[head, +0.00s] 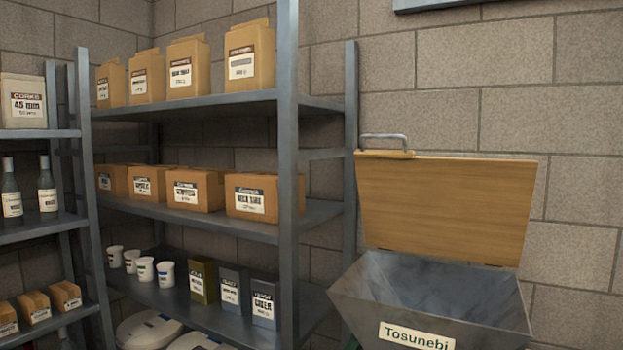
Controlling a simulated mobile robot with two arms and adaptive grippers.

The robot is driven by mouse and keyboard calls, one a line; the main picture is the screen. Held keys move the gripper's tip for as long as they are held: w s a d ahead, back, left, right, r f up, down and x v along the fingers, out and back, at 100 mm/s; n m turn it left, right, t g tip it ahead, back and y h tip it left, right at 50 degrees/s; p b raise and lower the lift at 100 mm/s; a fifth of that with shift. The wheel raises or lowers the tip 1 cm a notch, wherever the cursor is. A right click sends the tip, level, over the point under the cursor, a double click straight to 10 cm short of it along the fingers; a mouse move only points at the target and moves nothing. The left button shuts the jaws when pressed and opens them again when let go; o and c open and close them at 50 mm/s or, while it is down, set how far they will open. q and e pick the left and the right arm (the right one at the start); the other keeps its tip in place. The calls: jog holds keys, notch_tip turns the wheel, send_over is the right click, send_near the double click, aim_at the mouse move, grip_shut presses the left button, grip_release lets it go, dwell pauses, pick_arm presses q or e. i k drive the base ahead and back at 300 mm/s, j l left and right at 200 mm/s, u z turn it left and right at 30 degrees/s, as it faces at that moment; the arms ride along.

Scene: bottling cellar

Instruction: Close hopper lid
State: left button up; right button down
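The hopper (350,291) is a grey metal funnel-shaped bin at the lower right, with a cream label reading "Tosunebi" on its front. Its wooden lid (445,205) stands raised and open at the back of the hopper, leaning near the block wall. A grey metal handle (384,137) sits at the lid's upper left edge. The hopper's inside is visible and looks empty as far as I can see. Its lower part is cut off by the frame's bottom edge. Neither of my grippers is in view.
A metal shelf rack (288,190) stands left of the hopper, its right post close to the lid. It holds paper bags (250,55), cardboard boxes (252,197), white cups and tins. Another rack with bottles (47,188) is at the far left. The wall right of the lid is clear.

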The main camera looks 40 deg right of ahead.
aim_at(474, 210)
jog(key=z, duration=1.75)
